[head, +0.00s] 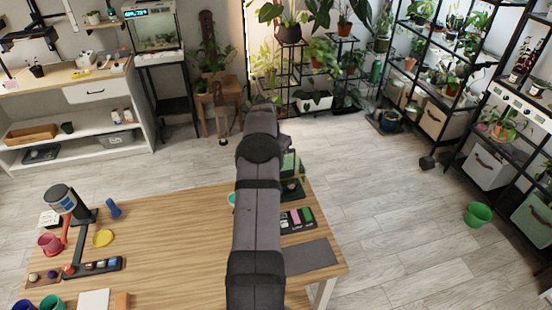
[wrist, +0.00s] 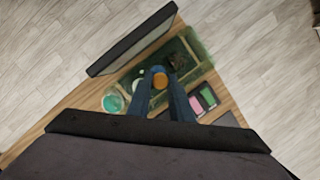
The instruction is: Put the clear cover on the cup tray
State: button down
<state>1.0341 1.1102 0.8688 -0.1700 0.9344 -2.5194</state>
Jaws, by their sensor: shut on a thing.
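My gripper (wrist: 160,75) shows in the wrist view with its two blue fingers close around an orange knob (wrist: 160,82). The knob appears to belong to the clear cover (wrist: 196,47), a see-through, green-tinted box shape around and beyond the fingertips. Dark and pale shapes show through it; I cannot make out the cup tray's own outline, nor whether the cover touches it. In the head view, my arm hides the gripper and most of this spot. A green-tinted part of the cover (head: 290,166) shows just right of the arm, at the table's far right end.
A dark tray with pink and green blocks (head: 298,219) lies near, with a dark grey mat (head: 304,258) in front. A teal round dish (wrist: 113,102) is left of the fingers. A dark slab (wrist: 130,42) crosses the wrist view's upper left. The table's middle (head: 175,240) is clear.

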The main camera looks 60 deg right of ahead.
jog(key=shift+f+b, duration=1.25)
jog(key=shift+f, duration=1.45)
jog(key=c, duration=1)
grip_release()
jog(key=shift+r+p, duration=2.5)
jog(key=shift+r, duration=1.05)
